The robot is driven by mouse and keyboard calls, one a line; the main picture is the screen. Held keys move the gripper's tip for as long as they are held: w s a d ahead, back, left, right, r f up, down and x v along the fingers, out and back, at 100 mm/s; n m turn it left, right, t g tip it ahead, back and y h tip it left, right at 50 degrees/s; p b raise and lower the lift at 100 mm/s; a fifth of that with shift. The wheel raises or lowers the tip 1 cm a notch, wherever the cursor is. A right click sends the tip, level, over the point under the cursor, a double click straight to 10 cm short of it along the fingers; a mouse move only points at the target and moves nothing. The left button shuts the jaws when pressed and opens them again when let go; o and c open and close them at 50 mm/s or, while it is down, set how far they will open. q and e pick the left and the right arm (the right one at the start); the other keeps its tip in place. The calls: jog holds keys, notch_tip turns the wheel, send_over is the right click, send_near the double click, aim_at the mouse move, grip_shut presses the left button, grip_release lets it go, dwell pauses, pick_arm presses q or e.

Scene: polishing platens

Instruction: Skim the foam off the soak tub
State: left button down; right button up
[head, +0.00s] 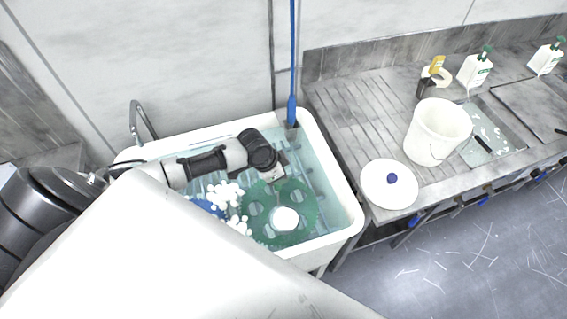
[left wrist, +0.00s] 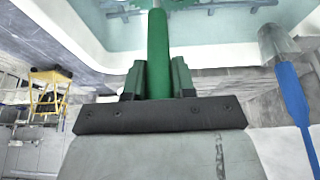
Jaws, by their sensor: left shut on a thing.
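The white soak tub (head: 346,232) holds clear bluish water. White foam (head: 228,193) floats in clumps at the left-middle of the water, beside a blue patch (head: 206,206) that I cannot make out. A green toothed disc with holes (head: 262,230) lies in the tub, with a white round spot (head: 285,219) on it. My left gripper (head: 275,172) is over the back part of the tub. In the left wrist view it is shut on a green handle (left wrist: 158,55) reaching toward the tub; its far end is out of frame. My right gripper is not in view.
A blue pole (head: 292,60) stands at the tub's back right corner. On the steel counter right of the tub are a white lid with a blue knob (head: 385,195), a white bucket (head: 436,130) and pump bottles (head: 474,72). A yellow stepladder (left wrist: 48,92) shows in the left wrist view.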

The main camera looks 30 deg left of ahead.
pick_arm(q)
jog(key=s+a, duration=1.1)
jog(key=s, duration=0.1)
jog(key=shift+s, duration=0.35)
jog(key=shift+r, duration=0.1)
dwell(0.3)
jog(key=w+a+b, duration=0.9)
jog(key=a, duration=0.1)
jog(key=shift+a, duration=0.3)
dwell(0.4)
